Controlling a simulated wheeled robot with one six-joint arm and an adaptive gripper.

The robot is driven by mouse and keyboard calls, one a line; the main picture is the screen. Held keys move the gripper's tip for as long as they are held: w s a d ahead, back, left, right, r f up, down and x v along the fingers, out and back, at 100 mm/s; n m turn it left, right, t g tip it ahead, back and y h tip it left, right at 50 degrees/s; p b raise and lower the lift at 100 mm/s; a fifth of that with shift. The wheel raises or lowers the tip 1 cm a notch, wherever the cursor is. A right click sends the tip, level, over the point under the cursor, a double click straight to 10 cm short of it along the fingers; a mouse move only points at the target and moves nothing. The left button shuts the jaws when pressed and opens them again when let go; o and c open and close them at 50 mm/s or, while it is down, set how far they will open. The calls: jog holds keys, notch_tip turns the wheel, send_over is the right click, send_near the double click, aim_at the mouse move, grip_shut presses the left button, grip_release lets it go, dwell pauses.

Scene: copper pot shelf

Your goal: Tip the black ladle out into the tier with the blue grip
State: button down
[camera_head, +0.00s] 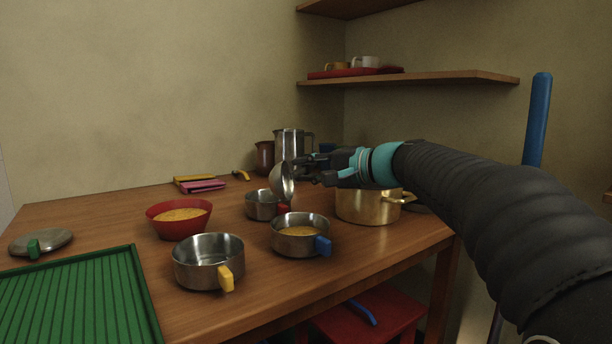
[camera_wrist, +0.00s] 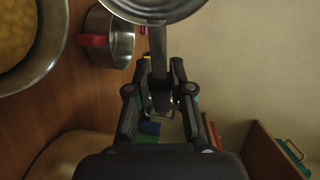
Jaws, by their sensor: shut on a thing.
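My gripper (camera_head: 308,174) is shut on the handle of the ladle, seen at the right of the table in the head view. The ladle's steel bowl (camera_head: 283,184) is steeply tilted, in the air above the back pots. In the wrist view the ladle's bowl (camera_wrist: 158,8) is at the top edge, its handle between the fingers (camera_wrist: 160,85). I cannot tell whether the ladle holds anything. The tier with the blue grip (camera_head: 301,246) stands upright on the table in front of the ladle. Yellow-orange food lies in it.
The empty yellow-grip tier (camera_head: 208,275) stands front left, the red-grip tier (camera_head: 261,213) behind. A red bowl (camera_head: 179,232) holds similar food. A brass pot (camera_head: 362,213) stands under my gripper. Jugs stand at the back; a green ribbed tray (camera_head: 147,302) lies front left.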

jog(key=shift+f, duration=0.1)
jog(key=shift+d+f+m+t+y+b, duration=0.15)
jog(key=shift+d+m+t+y+b, duration=0.15)
jog(key=shift+t+y+b, duration=0.3)
jog(key=shift+s+d+m+t+y, duration=0.1)
jog(key=shift+d+m+t+y, duration=0.15)
jog(key=shift+y, duration=0.25)
jog(key=shift+s+d+m+t+y, duration=0.1)
jog(key=shift+m+t+y, duration=0.2)
jog(key=shift+y, duration=0.2)
dwell(0.4)
